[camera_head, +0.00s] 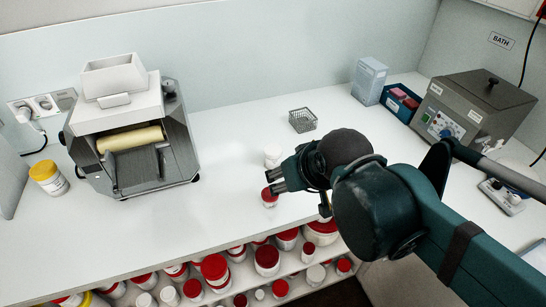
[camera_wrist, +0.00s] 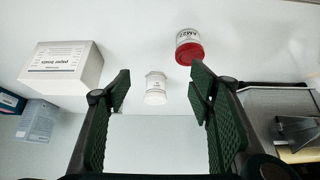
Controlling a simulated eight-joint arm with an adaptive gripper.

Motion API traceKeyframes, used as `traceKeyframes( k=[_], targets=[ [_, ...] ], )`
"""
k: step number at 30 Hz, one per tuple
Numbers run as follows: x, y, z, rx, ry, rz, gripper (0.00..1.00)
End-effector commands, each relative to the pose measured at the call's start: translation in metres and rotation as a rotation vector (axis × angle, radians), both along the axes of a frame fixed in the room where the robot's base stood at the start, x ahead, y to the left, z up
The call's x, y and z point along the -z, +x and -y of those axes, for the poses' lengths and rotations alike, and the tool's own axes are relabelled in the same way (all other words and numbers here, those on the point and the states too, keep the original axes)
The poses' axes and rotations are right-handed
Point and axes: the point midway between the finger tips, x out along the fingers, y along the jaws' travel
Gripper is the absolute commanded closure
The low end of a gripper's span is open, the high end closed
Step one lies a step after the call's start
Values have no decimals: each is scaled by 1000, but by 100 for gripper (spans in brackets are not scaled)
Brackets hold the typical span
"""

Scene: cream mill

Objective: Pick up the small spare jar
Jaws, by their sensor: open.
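A small white jar (camera_head: 272,156) stands on the bench in the head view, just beyond my gripper (camera_head: 275,181). A jar with a red lid (camera_head: 268,198) stands nearer the front edge, close to the fingertips. In the wrist view my gripper (camera_wrist: 160,85) is open, with nothing between its pads. There the white jar (camera_wrist: 155,89) appears in the gap between the fingers, apart from both. The red-lidded jar (camera_wrist: 189,47) appears by the right finger's tip, with a partly readable label. I cannot tell which jar is the spare one.
A mill (camera_head: 130,135) stands at left beside a yellow-lidded jar (camera_head: 48,178). A paper-towel box (camera_wrist: 62,65) shows in the wrist view. Several jars fill the shelf below.

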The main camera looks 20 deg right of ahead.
Motion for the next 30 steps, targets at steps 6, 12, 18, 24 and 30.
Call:
traceKeyframes(
  k=[6,12,18,24,30],
  targets=[
    [-8,7,0,50,35,-20,47],
    [-18,20,1,160,105,-63,47],
    [-28,35,2,305,189,-115,47],
    [-36,52,3,455,266,-167,47],
    [-40,67,4,609,334,-216,47]
  ],
)
